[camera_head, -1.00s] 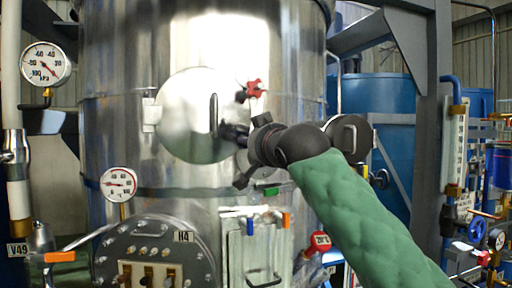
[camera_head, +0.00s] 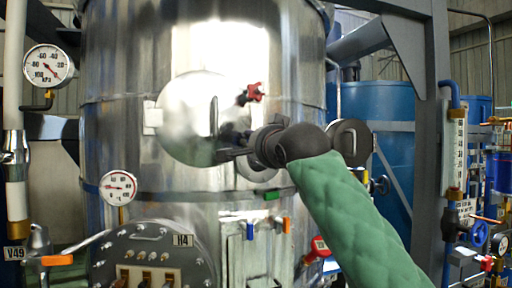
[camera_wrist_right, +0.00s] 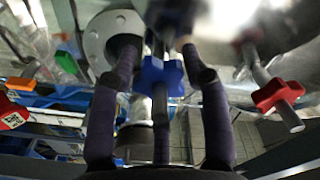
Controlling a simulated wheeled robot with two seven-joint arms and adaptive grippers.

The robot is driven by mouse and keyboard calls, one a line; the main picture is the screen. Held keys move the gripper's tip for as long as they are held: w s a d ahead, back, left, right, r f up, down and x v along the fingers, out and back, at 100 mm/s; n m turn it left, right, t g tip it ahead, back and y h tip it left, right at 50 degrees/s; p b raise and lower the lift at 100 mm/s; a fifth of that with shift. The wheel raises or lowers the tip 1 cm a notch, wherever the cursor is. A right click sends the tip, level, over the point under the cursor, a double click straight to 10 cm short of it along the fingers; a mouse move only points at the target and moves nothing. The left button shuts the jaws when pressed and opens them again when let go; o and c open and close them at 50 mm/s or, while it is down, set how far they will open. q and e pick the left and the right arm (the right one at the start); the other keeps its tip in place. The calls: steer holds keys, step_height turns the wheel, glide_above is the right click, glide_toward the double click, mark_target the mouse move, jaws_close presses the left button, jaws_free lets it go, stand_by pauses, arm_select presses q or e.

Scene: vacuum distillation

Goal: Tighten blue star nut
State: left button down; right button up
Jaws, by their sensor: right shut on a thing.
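The blue star nut (camera_wrist_right: 161,75) is in the middle of the right wrist view, between the dark fingers of my right gripper (camera_wrist_right: 160,66). The fingers are closed around it. In the head view my right gripper (camera_head: 232,148) is at the round hatch (camera_head: 187,118) on the steel tank, near the hatch's right edge. The blue nut is hidden there by the gripper and wrist. A red star nut (camera_head: 254,92) sits just above the gripper; a red star nut also shows at the right of the wrist view (camera_wrist_right: 278,95), apart from the fingers. My left gripper is not in view.
The steel tank (camera_head: 290,65) fills the middle. Pressure gauges (camera_head: 48,66) and (camera_head: 118,187) stand at the left. A flanged panel (camera_head: 150,235) labelled H4 is below the hatch. Pipes and valves (camera_head: 480,235) crowd the right side.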

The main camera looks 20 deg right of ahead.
steer(key=shift+d+r, duration=0.1)
steer(key=shift+r, duration=0.05)
stand_by(0.3)
steer(key=o, duration=1)
steer(key=shift+c, duration=0.2)
steer(key=shift+o, duration=1.1)
steer(key=shift+s, duration=0.15)
steer(key=s, duration=1.1)
steer(key=shift+s+d, duration=0.15)
steer(key=shift+s, duration=0.2)
